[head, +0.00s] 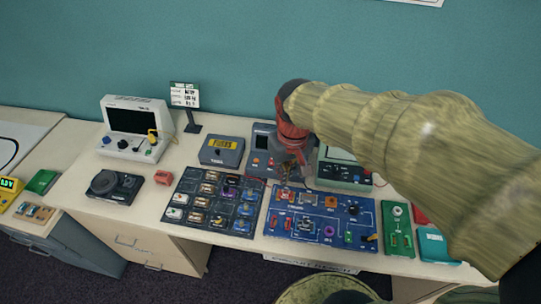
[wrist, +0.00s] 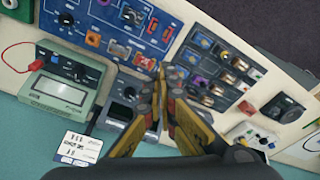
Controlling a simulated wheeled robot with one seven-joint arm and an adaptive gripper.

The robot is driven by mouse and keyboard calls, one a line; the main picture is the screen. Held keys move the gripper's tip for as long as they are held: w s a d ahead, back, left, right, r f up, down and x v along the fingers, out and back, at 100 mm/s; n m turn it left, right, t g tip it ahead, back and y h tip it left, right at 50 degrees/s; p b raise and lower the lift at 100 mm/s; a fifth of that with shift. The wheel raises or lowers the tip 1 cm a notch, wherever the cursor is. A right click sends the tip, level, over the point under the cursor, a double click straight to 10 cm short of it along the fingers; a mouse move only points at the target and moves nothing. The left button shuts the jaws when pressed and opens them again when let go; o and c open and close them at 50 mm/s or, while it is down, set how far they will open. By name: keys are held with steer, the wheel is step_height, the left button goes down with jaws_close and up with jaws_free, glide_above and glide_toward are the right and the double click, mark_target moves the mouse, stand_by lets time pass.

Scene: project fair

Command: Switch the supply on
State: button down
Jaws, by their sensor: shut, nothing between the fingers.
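The supply appears to be the dark grey unit (head: 262,139) at the back of the bench, with a dark display and small red and orange parts on its front. My gripper (head: 291,172) hangs in front of its right side and hides part of it. In the wrist view the grey unit (wrist: 122,112) is left of the fingers and partly covered by them. My gripper (wrist: 164,72) is shut and empty, fingertips together. I cannot tell whether it touches the unit, and its switch is not clear to me.
A green-screened instrument (head: 345,172) stands just right. A blue panel (head: 320,218) with knobs and a dark component board (head: 212,203) lie in front. A small card stand (head: 186,98) is behind.

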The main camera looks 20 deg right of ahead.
steer(key=w+d+f+n+g+p, duration=0.2)
steer(key=w+d+f, duration=0.15)
steer(key=w, duration=0.65)
steer(key=n+p, duration=0.2)
steer(key=n, duration=0.7)
glide_above(270, 165)
steer(key=w+d, duration=0.1)
steer(key=w, duration=0.1)
step_height(270, 165, down, 4)
steer(key=shift+s+d+n+g+y, duration=0.1)
steer(key=shift+d+n+g+y, duration=0.05)
steer(key=shift+n+g+y, duration=0.25)
steer(key=f, duration=0.4)
steer(key=s+f, duration=0.1)
steer(key=f, duration=0.4)
steer(key=a+f+b, duration=0.1)
steer(key=f, duration=0.3)
steer(key=shift+s+f, duration=0.25)
steer(key=shift+f, duration=0.15)
